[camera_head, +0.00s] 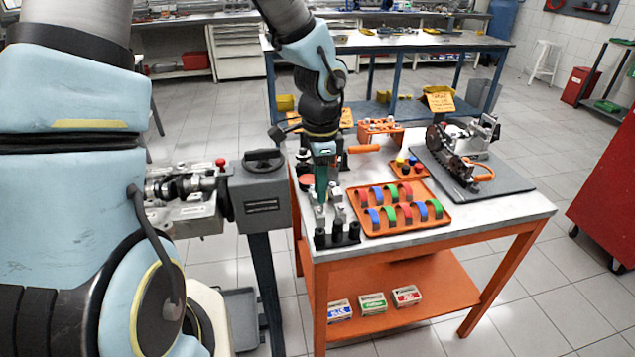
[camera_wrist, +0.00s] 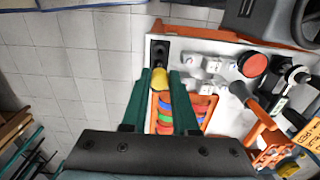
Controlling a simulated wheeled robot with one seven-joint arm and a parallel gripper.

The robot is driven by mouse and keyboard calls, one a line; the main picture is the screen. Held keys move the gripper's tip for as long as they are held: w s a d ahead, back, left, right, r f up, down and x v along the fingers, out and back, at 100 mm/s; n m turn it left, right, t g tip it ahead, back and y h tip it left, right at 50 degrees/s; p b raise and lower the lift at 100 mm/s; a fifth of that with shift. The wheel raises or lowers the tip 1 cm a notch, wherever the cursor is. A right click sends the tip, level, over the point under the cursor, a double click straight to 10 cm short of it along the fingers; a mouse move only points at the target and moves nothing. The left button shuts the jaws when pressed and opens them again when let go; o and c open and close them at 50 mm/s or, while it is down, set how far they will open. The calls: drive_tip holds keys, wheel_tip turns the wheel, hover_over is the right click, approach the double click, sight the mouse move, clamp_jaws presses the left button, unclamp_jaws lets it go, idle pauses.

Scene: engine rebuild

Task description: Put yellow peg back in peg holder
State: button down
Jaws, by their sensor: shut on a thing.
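My gripper (camera_head: 321,192) points down over the table's near left corner. In the wrist view its two green fingers (camera_wrist: 159,76) are shut on a yellow peg (camera_wrist: 158,80), whose rounded yellow part shows between the tips. The peg is hidden in the head view. A black block (camera_head: 338,240) with several short upright sockets, likely the peg holder, stands at the table's near left edge. It also shows in the wrist view (camera_wrist: 158,51), just beyond the fingertips. I cannot tell whether the peg touches it.
Silver metal parts (camera_head: 338,204) stand close to the block. An orange tray (camera_head: 437,224) of coloured rings lies to the right. A small orange tray (camera_head: 395,172) with coloured knobs lies behind. An engine assembly (camera_head: 455,155) sits on a dark mat.

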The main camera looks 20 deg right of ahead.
wheel_tip(320, 180, down, 5)
drive_tip(key=b, duration=0.4)
drive_tip(key=shift+f+b, duration=0.15)
drive_tip(key=shift+b, duration=0.15)
drive_tip(key=shift+a, duration=0.25)
idle(0.4)
drive_tip(key=shift+f+b, duration=1.4)
drive_tip(key=shift+f, duration=0.7)
idle(1.3)
drive_tip(key=c, duration=0.9)
unclamp_jaws()
drive_tip(key=shift+r+p, duration=0.3)
drive_tip(key=shift+p, duration=0.05)
drive_tip(key=shift+r+p, duration=0.35)
drive_tip(key=shift+r+p, duration=0.9)
